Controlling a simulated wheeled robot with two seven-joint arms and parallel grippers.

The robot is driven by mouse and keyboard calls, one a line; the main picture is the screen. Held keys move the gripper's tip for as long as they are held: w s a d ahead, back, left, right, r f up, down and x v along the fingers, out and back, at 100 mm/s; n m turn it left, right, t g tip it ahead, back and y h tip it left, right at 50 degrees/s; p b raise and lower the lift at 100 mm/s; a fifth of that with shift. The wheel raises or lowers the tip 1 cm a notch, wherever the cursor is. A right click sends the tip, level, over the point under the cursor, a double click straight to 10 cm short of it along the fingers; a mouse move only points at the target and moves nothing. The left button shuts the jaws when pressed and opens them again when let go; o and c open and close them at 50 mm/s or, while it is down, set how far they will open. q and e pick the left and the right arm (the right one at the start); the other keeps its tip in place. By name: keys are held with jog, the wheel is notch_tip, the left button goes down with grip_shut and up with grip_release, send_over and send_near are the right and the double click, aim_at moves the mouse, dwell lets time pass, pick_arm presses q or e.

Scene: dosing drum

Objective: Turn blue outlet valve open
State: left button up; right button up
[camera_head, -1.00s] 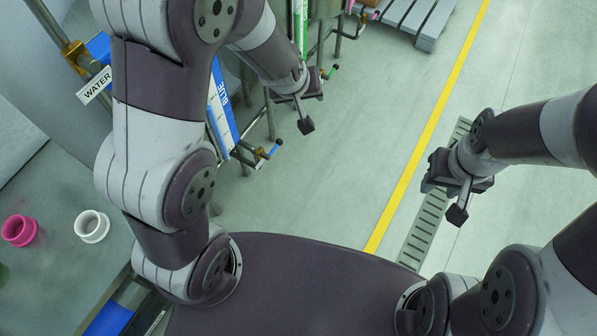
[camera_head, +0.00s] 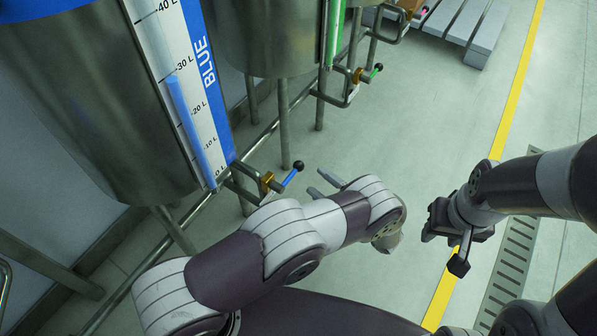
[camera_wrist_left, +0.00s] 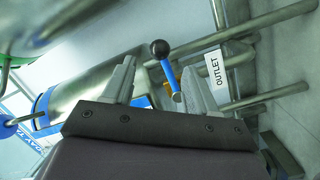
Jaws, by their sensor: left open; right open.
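The blue outlet valve handle (camera_head: 291,177) with a black ball end sticks out from a brass valve body (camera_head: 267,182) below the blue drum (camera_head: 105,115). It slants up to the right in the head view. My left gripper (camera_head: 325,184) is open just right of the handle, its fingers pointing left toward it. In the left wrist view the blue handle (camera_wrist_left: 169,74) shows between the two open fingers (camera_wrist_left: 160,82), with its lower end near the right finger. I see no clear contact. My right gripper (camera_head: 443,246) is open and empty over the floor, well to the right.
A white OUTLET label (camera_wrist_left: 214,68) hangs by the pipes in the left wrist view. A second drum (camera_head: 275,35) with a green-handled valve (camera_head: 374,72) stands behind. A grey pallet (camera_head: 480,40) lies at the back right.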

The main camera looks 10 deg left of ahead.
aim_at(299, 166)
pick_arm(q)
jog(key=b+x, duration=0.1)
jog(key=x, duration=0.6)
jog(key=shift+w+a+f+b, duration=0.15)
jog(key=shift+a+b, duration=0.1)
jog(key=shift+b, duration=0.15)
jog(key=shift+w+a, duration=0.25)
jog(key=shift+a, duration=0.1)
grip_shut()
